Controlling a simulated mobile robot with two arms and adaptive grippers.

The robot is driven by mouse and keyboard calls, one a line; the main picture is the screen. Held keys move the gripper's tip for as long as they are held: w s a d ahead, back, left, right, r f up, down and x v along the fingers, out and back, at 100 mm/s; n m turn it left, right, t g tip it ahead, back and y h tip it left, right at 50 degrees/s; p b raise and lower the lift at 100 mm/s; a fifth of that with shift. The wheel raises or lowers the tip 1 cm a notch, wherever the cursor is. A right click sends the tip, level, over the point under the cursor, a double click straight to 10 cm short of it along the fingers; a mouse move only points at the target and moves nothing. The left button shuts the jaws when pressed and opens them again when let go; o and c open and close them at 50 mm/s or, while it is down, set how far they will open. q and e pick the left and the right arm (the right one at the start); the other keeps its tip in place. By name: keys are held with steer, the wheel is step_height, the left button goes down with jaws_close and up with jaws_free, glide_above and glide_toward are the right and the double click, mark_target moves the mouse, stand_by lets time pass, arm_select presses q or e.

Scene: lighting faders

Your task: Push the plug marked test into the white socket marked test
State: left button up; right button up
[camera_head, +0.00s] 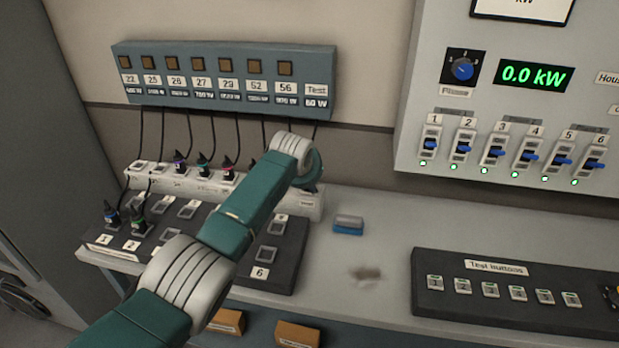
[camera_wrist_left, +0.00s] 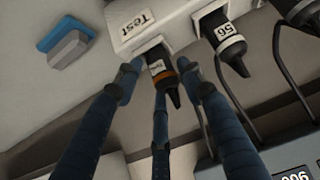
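My right gripper is not in view.
A plug marked 56 (camera_wrist_left: 222,38) stands close beside, with dark cables hanging near the fingers. A blue and grey block (camera_head: 348,225) lies on the counter. A black numbered socket board (camera_head: 277,232) is under my arm. The test buttons panel (camera_head: 500,290) is at right.

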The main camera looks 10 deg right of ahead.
arm_select(q)
steer(key=shift+o, duration=1)
